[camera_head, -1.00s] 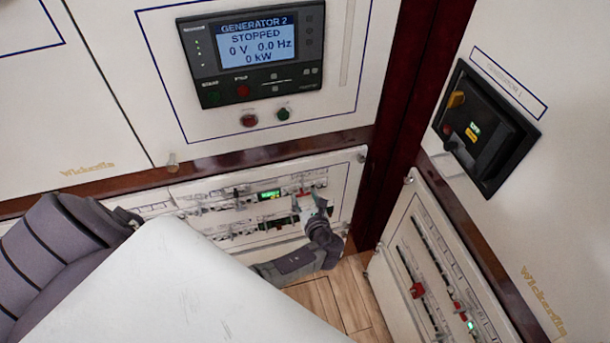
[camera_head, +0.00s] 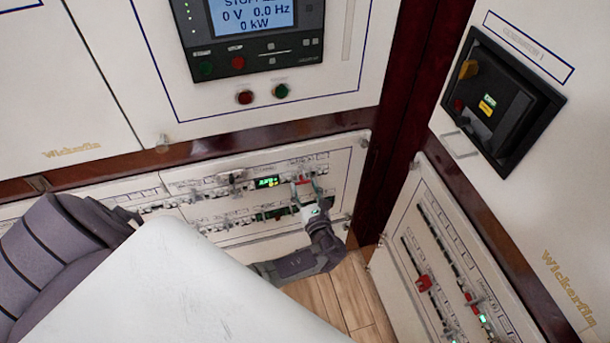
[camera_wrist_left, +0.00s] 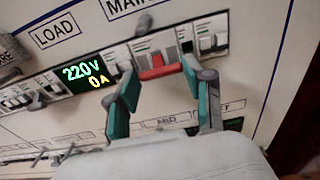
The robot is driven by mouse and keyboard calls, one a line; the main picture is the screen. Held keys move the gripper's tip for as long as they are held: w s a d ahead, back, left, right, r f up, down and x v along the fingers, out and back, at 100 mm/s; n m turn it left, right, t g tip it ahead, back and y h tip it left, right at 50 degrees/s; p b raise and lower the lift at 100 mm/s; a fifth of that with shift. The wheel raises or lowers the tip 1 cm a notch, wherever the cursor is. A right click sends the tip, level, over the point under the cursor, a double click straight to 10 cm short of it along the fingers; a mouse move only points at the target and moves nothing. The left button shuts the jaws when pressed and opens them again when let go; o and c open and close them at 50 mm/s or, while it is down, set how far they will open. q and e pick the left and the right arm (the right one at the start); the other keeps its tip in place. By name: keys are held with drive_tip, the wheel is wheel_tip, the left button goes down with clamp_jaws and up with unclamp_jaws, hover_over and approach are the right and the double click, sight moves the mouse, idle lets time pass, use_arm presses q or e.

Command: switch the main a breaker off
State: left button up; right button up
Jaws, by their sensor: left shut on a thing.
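The main breaker (camera_wrist_left: 158,68) has a wide red toggle bar, in the upper middle of the left wrist view under a partly cut-off label beginning "MAI". In the head view its red part (camera_head: 303,181) shows small on the low panel. My left gripper (camera_wrist_left: 160,80) has its teal fingers on either side of the red bar and is shut on it. In the head view the left gripper (camera_head: 306,193) reaches up to the panel from below. Part of the breaker's lower side is hidden by the fingers. My right gripper is in neither view.
A lit display (camera_wrist_left: 83,73) reads 220 V, 0 A, left of the breaker. Smaller white breakers (camera_wrist_left: 208,42) sit close on its right. A side panel (camera_head: 440,270) with red switches stands at right. Wooden floor (camera_head: 335,300) shows below.

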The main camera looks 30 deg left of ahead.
use_arm(q)
drive_tip(key=o, duration=1.2)
drive_tip(key=shift+c, duration=0.2)
drive_tip(key=v, duration=1.2)
